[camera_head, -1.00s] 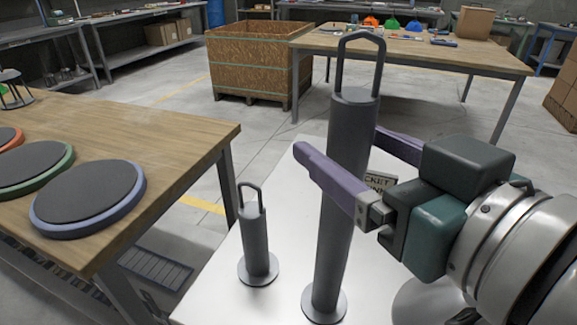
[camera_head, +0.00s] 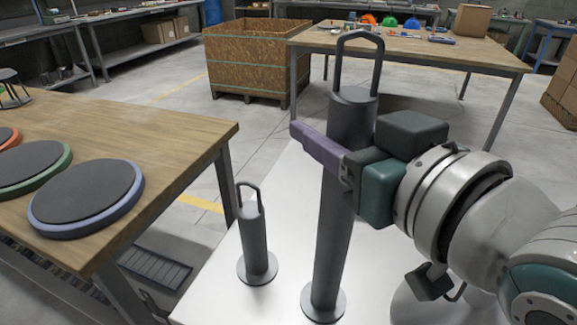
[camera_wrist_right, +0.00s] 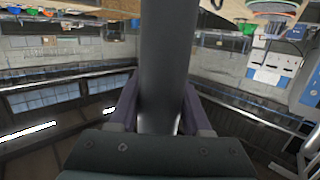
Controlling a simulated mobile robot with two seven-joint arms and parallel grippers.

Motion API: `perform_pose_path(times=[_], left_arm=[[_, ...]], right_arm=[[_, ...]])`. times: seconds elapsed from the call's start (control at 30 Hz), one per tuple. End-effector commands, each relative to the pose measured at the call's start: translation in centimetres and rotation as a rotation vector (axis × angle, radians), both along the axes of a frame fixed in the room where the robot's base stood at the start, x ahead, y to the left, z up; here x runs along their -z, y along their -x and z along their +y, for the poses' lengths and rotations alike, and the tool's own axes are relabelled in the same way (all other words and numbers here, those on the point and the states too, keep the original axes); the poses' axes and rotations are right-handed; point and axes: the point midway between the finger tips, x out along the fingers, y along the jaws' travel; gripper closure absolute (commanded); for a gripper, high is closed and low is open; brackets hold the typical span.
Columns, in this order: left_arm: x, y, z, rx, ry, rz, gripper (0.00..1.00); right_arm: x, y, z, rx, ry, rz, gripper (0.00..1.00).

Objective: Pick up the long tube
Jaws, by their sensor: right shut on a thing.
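The long tube (camera_head: 330,240) is a tall dark grey cylinder with a round foot and a loop handle on top. It stands upright on a pale metal surface (camera_head: 290,200). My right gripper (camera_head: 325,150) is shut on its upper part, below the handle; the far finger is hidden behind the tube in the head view. In the right wrist view the long tube (camera_wrist_right: 164,60) runs between the two purple fingers. A short tube (camera_head: 256,243) of the same kind stands to its left, untouched. My left gripper is not in view.
A wooden table (camera_head: 190,135) at the left bears round pads with blue (camera_head: 85,197), green and orange rims. A wooden crate (camera_head: 255,60) and another table (camera_head: 430,52) stand behind. Floor is clear between them.

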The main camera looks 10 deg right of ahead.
Motion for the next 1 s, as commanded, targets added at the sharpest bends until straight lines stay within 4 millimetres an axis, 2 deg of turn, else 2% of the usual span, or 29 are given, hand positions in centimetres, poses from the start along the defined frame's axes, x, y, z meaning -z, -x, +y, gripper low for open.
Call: perform_pose_path(times=[0.03,0.3,1.0], left_arm=[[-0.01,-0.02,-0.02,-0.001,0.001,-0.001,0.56],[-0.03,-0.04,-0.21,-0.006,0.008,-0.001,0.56],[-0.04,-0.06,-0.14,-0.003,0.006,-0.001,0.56]], right_arm=[[0.01,0.01,0.01,0.0,0.0,0.0,0.71],[0.01,0.01,0.01,0.0,0.0,0.0,1.0],[0.01,0.01,0.01,0.0,0.0,0.0,1.0]])
